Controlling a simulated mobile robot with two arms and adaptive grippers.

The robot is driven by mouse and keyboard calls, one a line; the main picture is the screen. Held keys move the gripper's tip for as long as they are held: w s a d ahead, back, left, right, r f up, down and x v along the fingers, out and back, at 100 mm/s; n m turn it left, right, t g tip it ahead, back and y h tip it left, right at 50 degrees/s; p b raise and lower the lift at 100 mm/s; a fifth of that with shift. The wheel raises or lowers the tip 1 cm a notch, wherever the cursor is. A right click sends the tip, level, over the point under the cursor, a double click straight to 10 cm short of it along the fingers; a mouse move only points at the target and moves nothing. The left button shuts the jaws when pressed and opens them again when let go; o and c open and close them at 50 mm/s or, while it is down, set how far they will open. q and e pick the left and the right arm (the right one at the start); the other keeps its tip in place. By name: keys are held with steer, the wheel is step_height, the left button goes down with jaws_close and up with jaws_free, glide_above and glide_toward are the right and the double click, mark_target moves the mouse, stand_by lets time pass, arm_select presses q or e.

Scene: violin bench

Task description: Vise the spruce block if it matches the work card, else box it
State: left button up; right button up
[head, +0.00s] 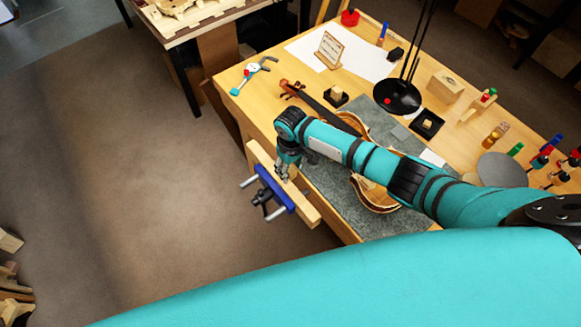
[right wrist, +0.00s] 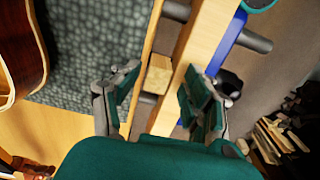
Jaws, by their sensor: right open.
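The vise (head: 272,190) is on the bench's front left edge, with a blue body and a pale wooden jaw (right wrist: 210,35). A small pale wood block (right wrist: 159,73), apparently the spruce block, sits in the gap between the wooden jaw and the bench edge. My right gripper (right wrist: 163,85) is open, with a finger to each side of the block and space between. In the head view my right gripper (head: 285,172) points down over the vise and hides the block. The work card (head: 329,50) stands at the back; its writing is too small to read. My left gripper is out of view.
A violin (head: 374,196) lies on the grey mat (head: 345,213), partly under my right arm. Black trays (head: 335,100) (head: 427,133), a wooden box (head: 445,86), a lamp base (head: 397,97) and several clamps stand on the bench. Open floor lies left of the vise.

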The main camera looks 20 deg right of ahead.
mark_target(291, 171)
step_height(291, 171, up, 12)
stand_by(0.6)
stand_by(0.5)
